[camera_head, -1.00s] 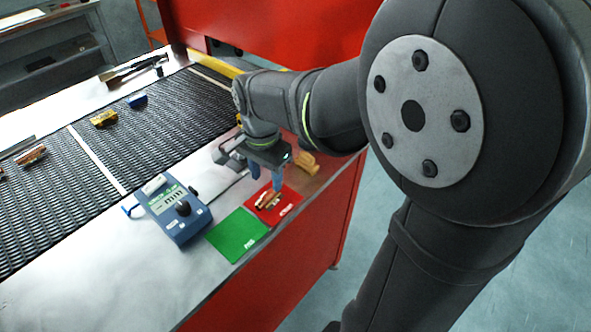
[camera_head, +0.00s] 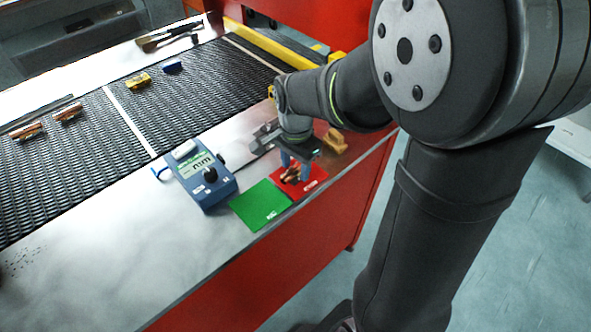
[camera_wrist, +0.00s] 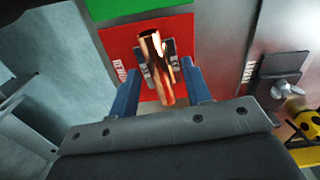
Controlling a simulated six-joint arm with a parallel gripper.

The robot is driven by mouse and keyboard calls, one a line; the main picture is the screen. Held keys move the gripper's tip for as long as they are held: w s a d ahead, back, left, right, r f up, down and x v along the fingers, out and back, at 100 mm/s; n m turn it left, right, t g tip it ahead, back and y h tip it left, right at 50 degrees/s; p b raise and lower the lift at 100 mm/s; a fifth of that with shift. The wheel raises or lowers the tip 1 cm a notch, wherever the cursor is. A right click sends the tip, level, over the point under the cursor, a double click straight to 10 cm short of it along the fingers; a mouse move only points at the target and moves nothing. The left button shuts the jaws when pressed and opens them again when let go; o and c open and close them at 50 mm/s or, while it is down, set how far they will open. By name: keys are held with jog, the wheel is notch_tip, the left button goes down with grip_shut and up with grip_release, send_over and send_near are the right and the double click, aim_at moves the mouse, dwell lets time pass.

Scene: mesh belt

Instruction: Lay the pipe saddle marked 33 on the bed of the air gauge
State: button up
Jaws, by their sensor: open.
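A copper pipe piece with grey parts at its sides (camera_wrist: 152,62) lies on the red mat (camera_wrist: 182,28); no number on it is readable. It shows partly hidden behind the fingers in the head view (camera_head: 292,175). My gripper (camera_wrist: 160,72) is open, with its two blue fingers on either side of the copper piece. I cannot tell whether they touch it. In the head view my gripper (camera_head: 295,165) is low over the red mat. A blue gauge box (camera_head: 208,182) with a display and a dark knob stands left of the mats; its bed is not clear.
A green mat (camera_head: 260,205) adjoins the red one. A wooden block (camera_head: 334,141) and a grey fixture (camera_wrist: 275,82) are near my gripper. The mesh belt (camera_head: 75,165) carries copper pieces (camera_head: 68,112), a yellow piece (camera_head: 139,80) and a blue piece (camera_head: 172,66). The front-left metal is clear.

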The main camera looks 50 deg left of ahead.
jog(key=shift+f, duration=0.25)
dwell(0.3)
jog(key=c, duration=0.7)
jog(key=shift+r, duration=0.15)
